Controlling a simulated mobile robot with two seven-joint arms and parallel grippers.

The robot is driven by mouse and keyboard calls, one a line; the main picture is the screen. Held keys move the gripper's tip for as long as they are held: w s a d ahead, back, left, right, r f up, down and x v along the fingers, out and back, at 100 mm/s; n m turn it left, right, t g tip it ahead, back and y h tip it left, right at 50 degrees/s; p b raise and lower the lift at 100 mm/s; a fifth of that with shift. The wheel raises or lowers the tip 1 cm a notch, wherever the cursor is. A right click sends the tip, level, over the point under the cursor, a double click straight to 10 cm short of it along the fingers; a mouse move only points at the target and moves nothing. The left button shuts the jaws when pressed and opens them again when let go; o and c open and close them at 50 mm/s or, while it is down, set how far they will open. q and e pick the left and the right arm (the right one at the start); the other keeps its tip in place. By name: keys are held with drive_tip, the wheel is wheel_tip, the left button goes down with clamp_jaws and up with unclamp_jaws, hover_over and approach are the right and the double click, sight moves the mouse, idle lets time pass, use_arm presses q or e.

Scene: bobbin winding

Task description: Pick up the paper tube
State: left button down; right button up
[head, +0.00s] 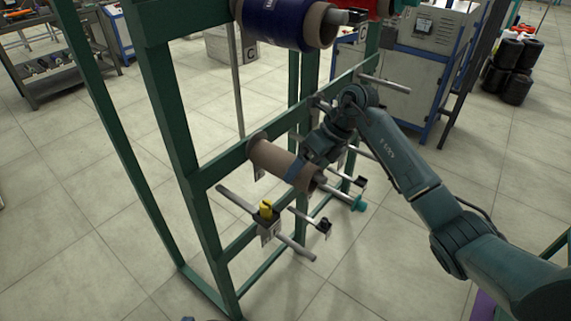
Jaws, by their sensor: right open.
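The paper tube (268,158) is a bare brown cardboard tube. It lies sideways on a holder of the green rack, in the middle of the head view. My right gripper (303,168) reaches down from the upper right to the tube's right end. It is open, with its fingers at the tube's upper side. A bluish strip crosses the tube there; I cannot tell whether it is a finger or a band on the tube. Whether the fingers touch the tube is unclear. My left gripper is not in view.
The green rack frame (177,115) stands around the tube. A bobbin wound with dark blue yarn (277,20) sits above. Empty grey rods (235,200) stick out below, one with a yellow clip (266,209). A grey cabinet (410,75) stands behind.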

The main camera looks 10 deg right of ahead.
drive_tip(key=shift+x, duration=1.45)
drive_tip(key=shift+d, duration=0.1)
drive_tip(key=shift+c, duration=0.4)
drive_tip(key=c, duration=1)
drive_tip(key=shift+r, duration=0.1)
